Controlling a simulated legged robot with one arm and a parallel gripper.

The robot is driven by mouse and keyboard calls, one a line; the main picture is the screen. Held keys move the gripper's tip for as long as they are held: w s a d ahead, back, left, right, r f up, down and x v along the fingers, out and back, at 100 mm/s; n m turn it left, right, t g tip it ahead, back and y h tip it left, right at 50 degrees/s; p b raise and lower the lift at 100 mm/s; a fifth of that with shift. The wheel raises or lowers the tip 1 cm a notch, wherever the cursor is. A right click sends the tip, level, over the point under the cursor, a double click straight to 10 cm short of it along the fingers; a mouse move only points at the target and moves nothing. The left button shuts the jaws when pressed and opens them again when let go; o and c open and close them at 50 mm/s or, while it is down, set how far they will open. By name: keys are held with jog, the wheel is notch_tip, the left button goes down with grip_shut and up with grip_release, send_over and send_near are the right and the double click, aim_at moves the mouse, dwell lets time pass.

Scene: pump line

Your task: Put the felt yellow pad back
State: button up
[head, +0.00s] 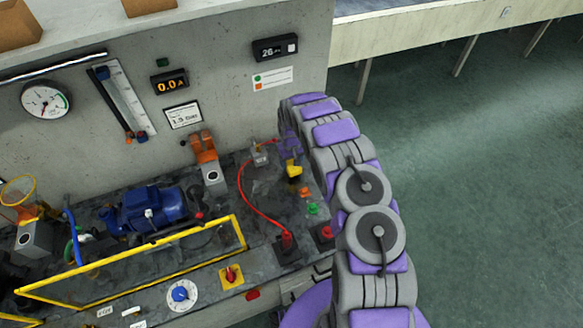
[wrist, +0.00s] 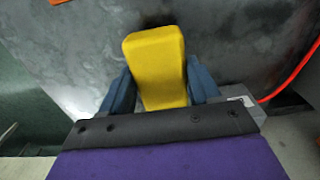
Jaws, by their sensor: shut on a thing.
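The yellow pad (wrist: 156,66) is a small block held between the two dark blue fingers of my gripper (wrist: 158,92) in the wrist view. My gripper is shut on it. In the head view the yellow pad (head: 293,171) shows below the end of my arm, over the right part of the grey bench top. The gripper's fingers are mostly hidden by my arm there. I cannot tell whether the pad touches the bench.
A red cable (head: 245,196) curves from a small grey block (head: 260,155) to a black base with a red plug. Green (head: 313,208) and orange buttons lie close by. The wall with displays stands behind.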

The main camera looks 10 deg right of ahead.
aim_at(292, 162)
notch_tip(292, 162, down, 4)
jog(key=shift+r, duration=0.2)
jog(key=o, duration=1)
jog(key=shift+c, duration=0.2)
jog(key=shift+r, duration=0.15)
notch_tip(292, 162, up, 12)
jog(key=shift+r, duration=0.1)
